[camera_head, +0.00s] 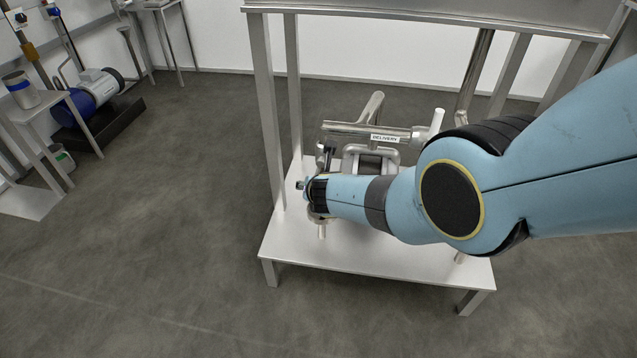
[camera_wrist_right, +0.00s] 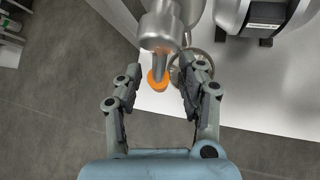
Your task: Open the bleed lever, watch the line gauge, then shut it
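A short stem with an orange end (camera_wrist_right: 158,80) hangs below a metal pipe fitting (camera_wrist_right: 160,27) in the right wrist view; it may be the bleed lever. My right gripper (camera_wrist_right: 165,84) is open, with its fingers on either side of the orange end. I see a gap at the left finger; whether the right finger touches is unclear. A round metal rim (camera_wrist_right: 190,72) is partly hidden behind the right finger; I cannot tell if it is a gauge. In the head view my right arm covers much of the pipework, and no gauge face shows. My left gripper is not in view.
A pipe labelled DELIVERY (camera_head: 350,131) runs above the metal stand's lower shelf (camera_head: 300,240). Stand legs (camera_head: 266,110) rise around it. A blue pump (camera_head: 88,103) and a small table (camera_head: 35,108) stand at the far left. The floor between is clear.

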